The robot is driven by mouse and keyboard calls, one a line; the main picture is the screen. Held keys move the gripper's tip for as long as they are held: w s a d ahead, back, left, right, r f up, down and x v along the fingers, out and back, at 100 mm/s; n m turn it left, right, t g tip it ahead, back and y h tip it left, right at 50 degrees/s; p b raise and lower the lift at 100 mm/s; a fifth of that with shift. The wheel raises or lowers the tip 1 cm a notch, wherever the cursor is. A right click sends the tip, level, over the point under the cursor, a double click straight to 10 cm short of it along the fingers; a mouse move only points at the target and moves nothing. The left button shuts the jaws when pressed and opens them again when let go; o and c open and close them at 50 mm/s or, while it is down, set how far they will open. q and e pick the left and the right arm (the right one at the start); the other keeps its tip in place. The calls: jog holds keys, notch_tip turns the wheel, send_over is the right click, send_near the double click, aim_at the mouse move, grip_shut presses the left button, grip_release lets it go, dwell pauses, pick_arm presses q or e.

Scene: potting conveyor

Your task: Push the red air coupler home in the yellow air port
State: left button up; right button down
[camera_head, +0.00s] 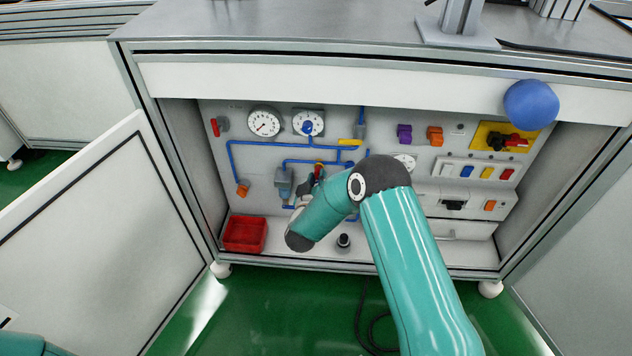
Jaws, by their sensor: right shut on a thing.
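My right arm reaches into the open cabinet, and its gripper (307,187) is small and partly hidden behind my own wrist. It is shut on the red air coupler (319,170), of which a small red part shows at the fingertips, in front of the panel's blue piping. The yellow air port is hardly visible; a small bit of yellow shows just above the red part. I cannot tell whether coupler and port touch or how deep the coupler sits. My left gripper is out of view.
A red bin (245,234) stands on the cabinet floor at the left. Round gauges (264,123), blue pipes and a yellow lever (349,142) are on the panel. A small black part (343,240) stands on the floor. An open door (85,215) is at the left.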

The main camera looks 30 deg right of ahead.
jog(key=shift+w+d, duration=0.15)
jog(key=shift+w, duration=0.05)
jog(key=c, duration=0.9)
grip_release()
jog(key=v, duration=1.2)
jog(key=shift+w+f, duration=0.1)
